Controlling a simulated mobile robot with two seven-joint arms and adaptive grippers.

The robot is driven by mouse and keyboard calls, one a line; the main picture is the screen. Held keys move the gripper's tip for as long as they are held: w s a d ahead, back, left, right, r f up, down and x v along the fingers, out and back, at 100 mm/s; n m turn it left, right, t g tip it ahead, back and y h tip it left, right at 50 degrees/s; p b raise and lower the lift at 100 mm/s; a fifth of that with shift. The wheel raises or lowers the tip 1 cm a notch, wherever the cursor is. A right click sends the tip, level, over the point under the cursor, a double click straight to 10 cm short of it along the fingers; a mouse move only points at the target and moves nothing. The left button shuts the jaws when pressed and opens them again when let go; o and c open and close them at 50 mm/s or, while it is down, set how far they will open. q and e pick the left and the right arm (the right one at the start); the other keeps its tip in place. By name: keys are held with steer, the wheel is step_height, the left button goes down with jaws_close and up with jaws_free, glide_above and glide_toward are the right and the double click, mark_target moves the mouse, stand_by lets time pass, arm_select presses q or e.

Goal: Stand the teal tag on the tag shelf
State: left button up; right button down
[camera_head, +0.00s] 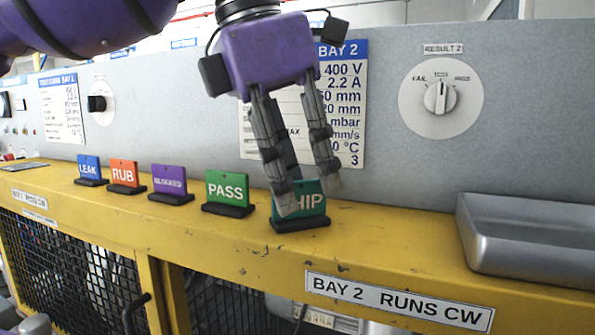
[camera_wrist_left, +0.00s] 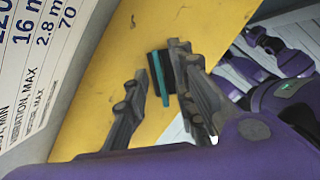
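The teal tag (camera_head: 311,199), its visible letters reading "HIP", stands upright on its black base on the yellow ledge (camera_head: 395,245), at the right end of a row of tags. My left gripper (camera_head: 309,194) reaches down over it, fingers apart, one finger in front of the tag's left part. In the left wrist view the teal tag (camera_wrist_left: 154,80) shows edge-on between the spread fingers of my left gripper (camera_wrist_left: 155,80). A gap shows on the left finger's side; the right finger is close to the black base, contact unclear. My right gripper is not in view.
A green PASS tag (camera_head: 228,188) stands left of the teal tag, then purple (camera_head: 169,180), orange RUB (camera_head: 123,173) and blue LEAK (camera_head: 88,167) tags. A grey metal tray (camera_head: 530,265) lies at the right. The grey panel (camera_head: 380,165) rises behind the ledge.

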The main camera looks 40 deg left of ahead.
arm_select(q)
steer(key=v, duration=1.2)
steer(key=shift+r, duration=0.2)
